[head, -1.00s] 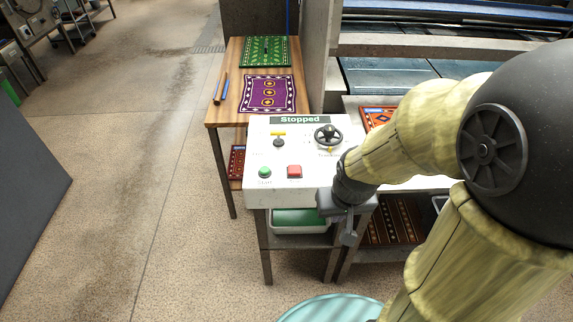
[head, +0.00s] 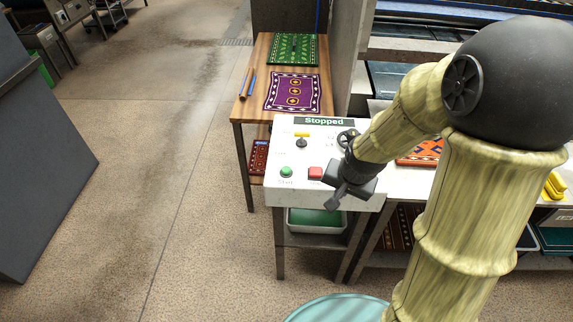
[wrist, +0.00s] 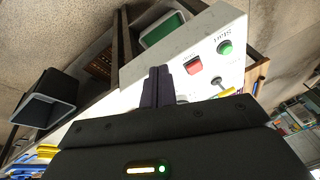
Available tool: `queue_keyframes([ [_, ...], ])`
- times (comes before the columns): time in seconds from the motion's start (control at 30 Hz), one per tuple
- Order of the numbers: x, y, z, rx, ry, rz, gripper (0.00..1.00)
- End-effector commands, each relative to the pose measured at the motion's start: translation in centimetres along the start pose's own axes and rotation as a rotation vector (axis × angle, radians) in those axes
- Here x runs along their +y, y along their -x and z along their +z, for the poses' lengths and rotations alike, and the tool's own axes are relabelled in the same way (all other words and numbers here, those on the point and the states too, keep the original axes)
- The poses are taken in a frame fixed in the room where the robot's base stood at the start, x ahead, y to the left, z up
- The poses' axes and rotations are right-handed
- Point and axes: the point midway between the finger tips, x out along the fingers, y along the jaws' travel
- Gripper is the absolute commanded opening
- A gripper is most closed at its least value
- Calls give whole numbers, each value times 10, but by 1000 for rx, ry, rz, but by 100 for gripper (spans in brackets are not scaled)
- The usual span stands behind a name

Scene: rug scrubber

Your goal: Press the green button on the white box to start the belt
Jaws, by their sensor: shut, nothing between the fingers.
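The white box (head: 288,196) stands at the near end of the work surface, with a display reading "Stopped" (head: 324,121). The green button (head: 286,172), labelled Start, is on the left of its top face. It also shows in the wrist view (wrist: 225,47). A red button (head: 315,173) sits just right of it and also shows in the wrist view (wrist: 194,66). My gripper (head: 334,204) is shut and empty, over the box's front right part, right of the red button and apart from the green one. The fingers (wrist: 157,84) show shut in the wrist view.
A yellow-topped lever (head: 302,137) and a black handwheel (head: 346,137), partly hidden by my arm, rise from the box. A wooden table (head: 245,110) with rugs stands behind. Open floor lies to the left.

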Motion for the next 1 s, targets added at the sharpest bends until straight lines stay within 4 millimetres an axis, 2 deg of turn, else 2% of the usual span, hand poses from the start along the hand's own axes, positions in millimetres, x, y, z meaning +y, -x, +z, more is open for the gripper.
queue_keyframes([
  [0.1, -38, -16, -26, 2, -217, -81, 0],
  [0.3, -100, -45, -60, -41, -634, -254, 0],
  [0.5, -156, -63, -89, -149, -1074, -431, 0],
  [0.6, -172, -68, -100, -197, -1228, -489, 0],
  [0.7, -180, -70, -105, -222, -1306, -518, 0],
  [1.0, -180, -71, -105, -227, -1318, -522, 0],
])
